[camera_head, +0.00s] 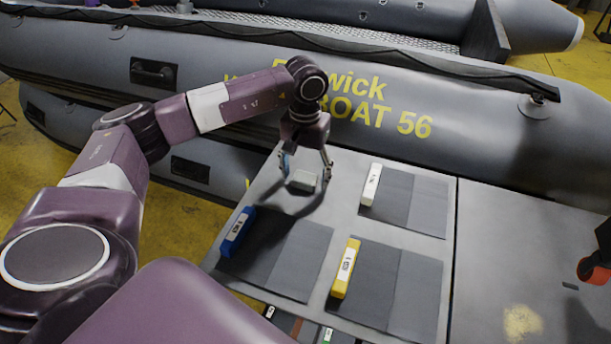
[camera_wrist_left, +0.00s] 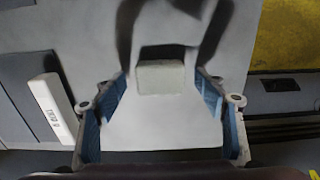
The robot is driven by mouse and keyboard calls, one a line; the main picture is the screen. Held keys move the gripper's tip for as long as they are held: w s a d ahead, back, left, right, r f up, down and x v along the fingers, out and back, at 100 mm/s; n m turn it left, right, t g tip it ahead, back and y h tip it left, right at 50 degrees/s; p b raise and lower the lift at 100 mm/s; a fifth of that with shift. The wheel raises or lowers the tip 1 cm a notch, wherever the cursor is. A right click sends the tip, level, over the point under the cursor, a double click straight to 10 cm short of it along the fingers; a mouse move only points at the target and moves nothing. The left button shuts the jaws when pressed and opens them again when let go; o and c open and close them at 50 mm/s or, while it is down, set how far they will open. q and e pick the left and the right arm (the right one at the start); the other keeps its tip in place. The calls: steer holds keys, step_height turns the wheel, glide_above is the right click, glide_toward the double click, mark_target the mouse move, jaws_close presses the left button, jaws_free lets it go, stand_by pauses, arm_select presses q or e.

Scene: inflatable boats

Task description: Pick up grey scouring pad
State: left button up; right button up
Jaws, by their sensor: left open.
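The grey scouring pad (camera_head: 303,181) is a small light-grey block on the grey table (camera_head: 336,215), near its far left edge. In the left wrist view the pad (camera_wrist_left: 161,77) lies ahead of the fingertips, midway between them, with clear space on both sides. My left gripper (camera_head: 306,178) is open and points down over the pad. Its blue-lined fingers also show in the left wrist view (camera_wrist_left: 163,98), with nothing held between them. The right gripper is not clearly in view.
Dark mats lie on the table with a white block (camera_head: 371,185), a blue block (camera_head: 236,232) and a yellow block (camera_head: 345,268) at their edges. A grey inflatable boat (camera_head: 460,125) runs along the table's far side. An orange-and-black object (camera_head: 594,268) is at the right edge.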

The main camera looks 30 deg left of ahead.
mark_target(306, 176)
arm_select(q)
steer(key=shift+f, duration=0.25)
steer(key=c, duration=1)
arm_select(e)
steer(key=shift+w+a, duration=0.1)
steer(key=shift+w, duration=0.05)
arm_select(q)
steer(key=shift+r, duration=0.1)
